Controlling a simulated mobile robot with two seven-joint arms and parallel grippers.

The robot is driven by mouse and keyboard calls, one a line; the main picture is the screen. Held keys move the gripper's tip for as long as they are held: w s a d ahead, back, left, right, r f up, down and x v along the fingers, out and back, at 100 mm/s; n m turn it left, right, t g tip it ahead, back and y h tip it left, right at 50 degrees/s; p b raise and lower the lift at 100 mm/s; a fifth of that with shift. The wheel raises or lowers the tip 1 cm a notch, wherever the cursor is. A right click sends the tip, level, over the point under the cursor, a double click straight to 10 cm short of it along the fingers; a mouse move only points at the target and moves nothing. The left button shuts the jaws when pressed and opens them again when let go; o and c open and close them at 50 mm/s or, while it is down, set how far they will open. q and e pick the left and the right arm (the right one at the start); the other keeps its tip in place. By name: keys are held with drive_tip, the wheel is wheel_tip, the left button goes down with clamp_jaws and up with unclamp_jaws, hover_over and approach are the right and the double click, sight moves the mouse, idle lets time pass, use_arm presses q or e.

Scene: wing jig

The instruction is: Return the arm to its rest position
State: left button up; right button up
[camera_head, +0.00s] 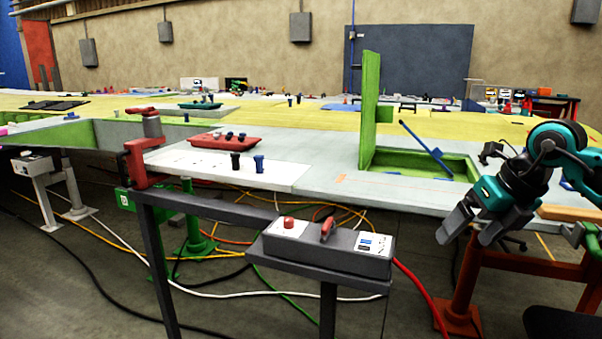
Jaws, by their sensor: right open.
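My right gripper (466,226) is in the right part of the head view, at the end of my teal and black right arm (562,146). It points down and to the left, in front of the near edge of the work surface. Its jaws are open, and I see nothing held between them. My left gripper and left arm do not show in this view.
A long wing panel (320,178) spans the view, with a green-lined opening (425,163) and a raised green plate (370,105). A red tray (224,142) sits on it. A grey control box (327,247) stands in front. Cables and hoses cross the floor.

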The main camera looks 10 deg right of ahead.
drive_tip(key=s+a+f+m+t+y, duration=0.2)
drive_tip(key=a+f+m+y, duration=0.2)
drive_tip(key=a+y, duration=0.6)
drive_tip(key=s+a+f+m+t+y, duration=0.1)
drive_tip(key=a+f+m+t+y, duration=0.25)
drive_tip(key=a, duration=1.15)
drive_tip(key=s+d+f+m+t+h, duration=0.1)
drive_tip(key=d+f+m+t+h, duration=0.2)
drive_tip(key=f+m+h, duration=0.35)
drive_tip(key=s+d+f+m+t+h, duration=0.1)
drive_tip(key=d+f+m+t+h, duration=0.2)
drive_tip(key=f+m, duration=0.65)
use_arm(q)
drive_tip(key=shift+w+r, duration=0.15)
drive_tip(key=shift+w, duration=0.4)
use_arm(e)
drive_tip(key=s+d+f+m+g+h, duration=0.1)
drive_tip(key=s+f+m+g+h, duration=0.3)
drive_tip(key=s+f+m, duration=0.6)
drive_tip(key=s+f+g, duration=0.1)
drive_tip(key=s, duration=0.2)
drive_tip(key=shift+f+h, duration=0.3)
drive_tip(key=shift+f, duration=0.1)
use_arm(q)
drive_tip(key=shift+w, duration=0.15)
